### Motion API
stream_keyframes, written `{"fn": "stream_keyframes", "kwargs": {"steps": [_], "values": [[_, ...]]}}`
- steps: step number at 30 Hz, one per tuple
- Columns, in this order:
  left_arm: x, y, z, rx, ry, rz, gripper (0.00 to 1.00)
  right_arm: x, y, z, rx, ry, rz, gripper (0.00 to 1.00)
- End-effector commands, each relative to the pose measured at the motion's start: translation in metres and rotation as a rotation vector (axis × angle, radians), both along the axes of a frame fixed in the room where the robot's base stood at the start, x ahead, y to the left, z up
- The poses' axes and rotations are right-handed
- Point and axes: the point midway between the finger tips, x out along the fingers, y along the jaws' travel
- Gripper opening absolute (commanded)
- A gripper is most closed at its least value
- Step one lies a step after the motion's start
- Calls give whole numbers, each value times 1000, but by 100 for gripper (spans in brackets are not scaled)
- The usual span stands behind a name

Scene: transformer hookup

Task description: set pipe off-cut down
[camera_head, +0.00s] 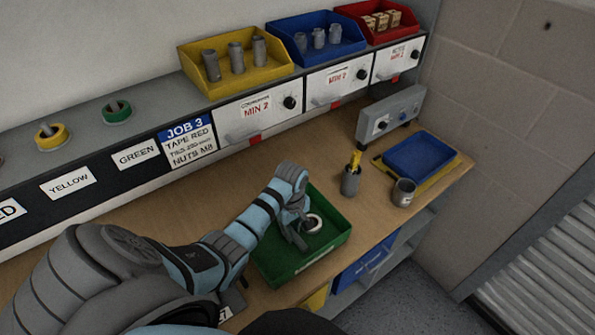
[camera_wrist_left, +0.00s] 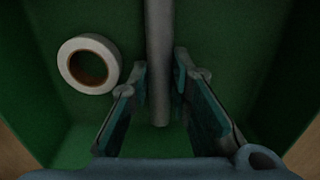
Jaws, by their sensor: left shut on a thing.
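A grey pipe off-cut (camera_wrist_left: 158,60) runs lengthwise between the fingers of my left gripper (camera_wrist_left: 160,100) in the left wrist view. The left gripper is shut on it. In the head view the left gripper (camera_head: 297,236) reaches down into the green bin (camera_head: 310,259) on the workbench; I cannot make out the pipe there. The bin's green floor and walls surround the gripper in the wrist view. Whether the pipe touches the bin floor, I cannot tell. My right gripper is not in view.
A white tape roll (camera_wrist_left: 88,63) lies in the bin beside the pipe; the head view shows it (camera_head: 312,223) close to the gripper. A grey cup with a yellow item (camera_head: 351,180), a grey can (camera_head: 403,192) and a blue tray (camera_head: 419,156) stand to the right.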

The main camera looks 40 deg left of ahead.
Motion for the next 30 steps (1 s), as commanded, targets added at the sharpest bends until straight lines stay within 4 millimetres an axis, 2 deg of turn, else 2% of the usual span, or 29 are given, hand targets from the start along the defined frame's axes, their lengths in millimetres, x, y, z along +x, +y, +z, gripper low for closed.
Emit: {"fn": "stream_keyframes", "kwargs": {"steps": [2,11,12,15,25,30], "values": [[-3,4,-8,1,1,9,0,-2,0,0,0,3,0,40],[-4,5,-11,1,-1,12,0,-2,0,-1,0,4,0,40],[-4,5,-11,1,-1,11,23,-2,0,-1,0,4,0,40],[-3,5,-11,1,-1,11,38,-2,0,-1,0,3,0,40],[-3,4,-9,1,-1,10,38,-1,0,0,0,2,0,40],[2,-1,7,0,-4,-3,38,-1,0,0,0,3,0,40]]}}
